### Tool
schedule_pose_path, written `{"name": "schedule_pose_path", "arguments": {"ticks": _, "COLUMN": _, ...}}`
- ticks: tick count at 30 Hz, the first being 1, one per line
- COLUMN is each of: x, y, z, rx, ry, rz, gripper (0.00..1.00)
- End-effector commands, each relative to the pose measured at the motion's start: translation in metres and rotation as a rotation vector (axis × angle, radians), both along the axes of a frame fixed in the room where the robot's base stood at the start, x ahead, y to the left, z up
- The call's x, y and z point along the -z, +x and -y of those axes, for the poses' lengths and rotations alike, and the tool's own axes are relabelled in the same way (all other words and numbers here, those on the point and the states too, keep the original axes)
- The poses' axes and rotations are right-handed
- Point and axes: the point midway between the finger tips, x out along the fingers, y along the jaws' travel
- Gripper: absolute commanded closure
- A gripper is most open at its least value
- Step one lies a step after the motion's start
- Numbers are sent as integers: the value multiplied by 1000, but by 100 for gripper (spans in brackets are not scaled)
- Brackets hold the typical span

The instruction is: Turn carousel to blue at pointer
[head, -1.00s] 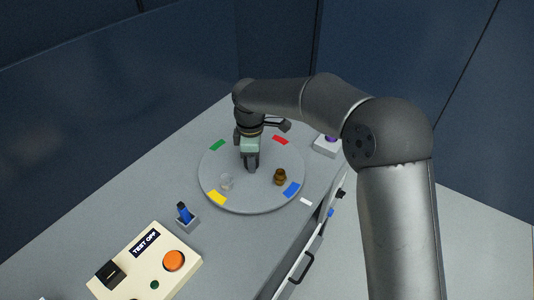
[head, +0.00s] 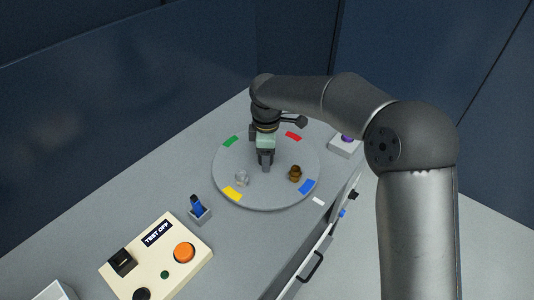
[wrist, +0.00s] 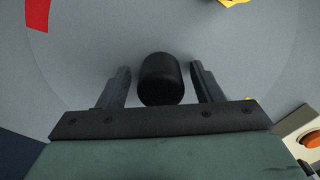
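The carousel (head: 250,195) is a round grey disc lying flat on the bench. Its rim carries green (head: 230,141), red (head: 293,136), yellow (head: 232,193) and blue (head: 307,187) patches. A small white mark (head: 318,201), which looks like the pointer, lies just outside the rim, near the blue patch but not clearly in line with it. My gripper (head: 265,168) points down near the disc's middle. In the wrist view, a black rounded knob (wrist: 160,80) sits between my open fingers, with a gap on each side.
A clear glass item (head: 242,179) and a brown item (head: 295,173) stand on the disc. A blue-handled switch (head: 198,207) and a cream control box (head: 190,270) are at the front left.

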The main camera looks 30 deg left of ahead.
Motion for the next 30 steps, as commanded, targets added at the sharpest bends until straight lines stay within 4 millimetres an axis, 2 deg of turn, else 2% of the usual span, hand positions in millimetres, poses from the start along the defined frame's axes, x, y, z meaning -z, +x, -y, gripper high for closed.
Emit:
{"name": "schedule_pose_path", "arguments": {"ticks": 7, "x": -1, "y": 0, "z": 1, "rx": 1, "ry": -3, "rz": -1, "gripper": 40}}
{"name": "schedule_pose_path", "arguments": {"ticks": 11, "x": -15, "y": 1, "z": 0, "rx": 1, "ry": -1, "rz": 1, "gripper": 40}}
{"name": "schedule_pose_path", "arguments": {"ticks": 14, "x": -34, "y": 1, "z": 0, "rx": 1, "ry": 1, "rz": 2, "gripper": 40}}
{"name": "schedule_pose_path", "arguments": {"ticks": 24, "x": -119, "y": 0, "z": 0, "rx": 0, "ry": 2, "rz": 1, "gripper": 40}}
{"name": "schedule_pose_path", "arguments": {"ticks": 30, "x": -156, "y": 0, "z": 0, "rx": 0, "ry": 0, "rz": 0, "gripper": 40}}
